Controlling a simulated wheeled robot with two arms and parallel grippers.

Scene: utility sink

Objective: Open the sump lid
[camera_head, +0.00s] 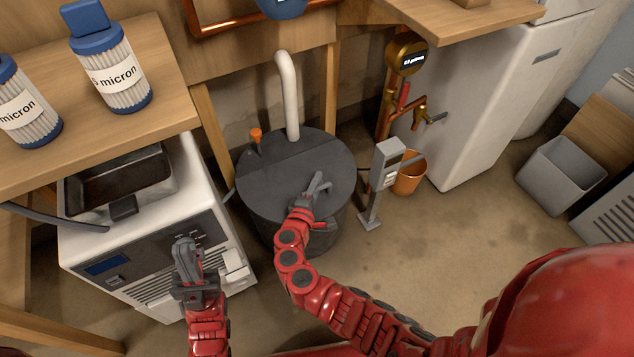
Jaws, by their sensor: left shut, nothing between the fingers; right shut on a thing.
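The sump is a dark grey round drum in the middle, and its flat lid (270,195) lies level on top, with a seam across it. My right gripper (318,184) is over the right front part of the lid, shut on the lid's handle, which is mostly hidden by the fingers. My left gripper (184,246) is shut and empty, left of the drum and in front of the white machine.
A white pipe (288,95) and an orange-capped fitting (255,138) rise from the lid's back part. The white machine (190,190) stands close on the left. A grey post (380,185) and orange bucket (409,175) stand to the right.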

